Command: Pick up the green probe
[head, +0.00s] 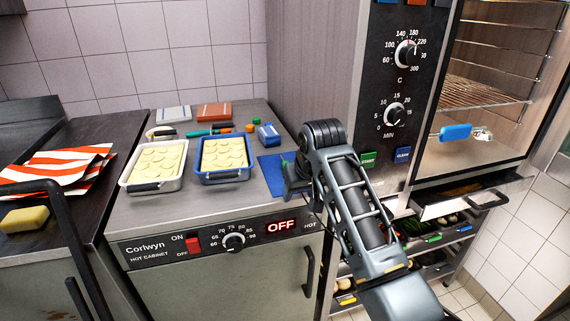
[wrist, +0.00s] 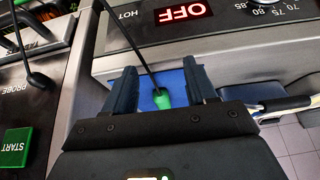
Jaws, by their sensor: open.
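The green probe (wrist: 163,98) shows in the wrist view as a small green handle with a thin dark line running up from it. It lies over a blue mat (wrist: 176,82). My gripper (wrist: 165,85) is open, with one finger on either side of the green handle; I cannot tell whether either finger touches it. In the head view my gripper (head: 292,178) is at the right end of the hot cabinet top, over the blue mat (head: 268,164). A speck of green shows there beside the fingers, and most of the probe is hidden.
Two food pans, one white (head: 153,166) and one blue (head: 222,160), stand left of the mat. A small blue box (head: 268,134) is behind it. The oven control panel (head: 395,85) rises close on the right. A dark cable (wrist: 22,45) hangs by the PROBE label.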

